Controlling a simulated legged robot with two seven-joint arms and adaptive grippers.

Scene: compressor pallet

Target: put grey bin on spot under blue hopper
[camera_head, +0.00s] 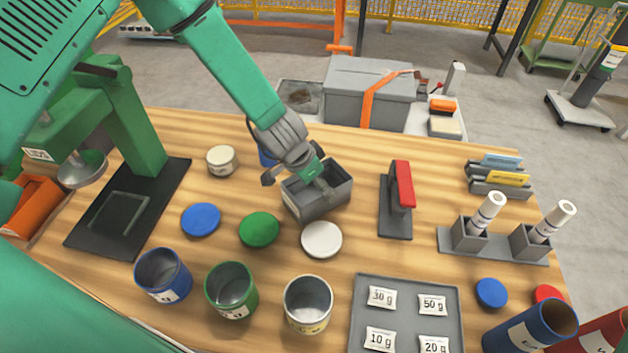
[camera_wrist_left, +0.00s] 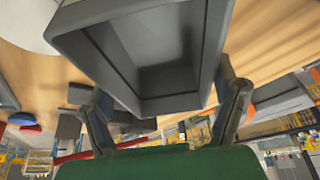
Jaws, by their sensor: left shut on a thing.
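The grey bin (camera_head: 318,203) is an open, empty box near the middle of the wooden table in the head view. My left gripper (camera_head: 304,178) is shut on it from above. In the wrist view the bin (camera_wrist_left: 150,100) fills the upper middle between the two fingers (camera_wrist_left: 168,108). I cannot tell whether its base touches the table. No hopper that is clearly blue shows. My right gripper is not in view.
Blue (camera_head: 201,220), green (camera_head: 259,229) and white (camera_head: 321,239) lids lie between bin and front cans. A cream tin (camera_head: 221,160) stands between bin and stand. A red-handled tool (camera_head: 402,185) is right of the bin. A grey tray (camera_head: 405,308) holds labelled packets.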

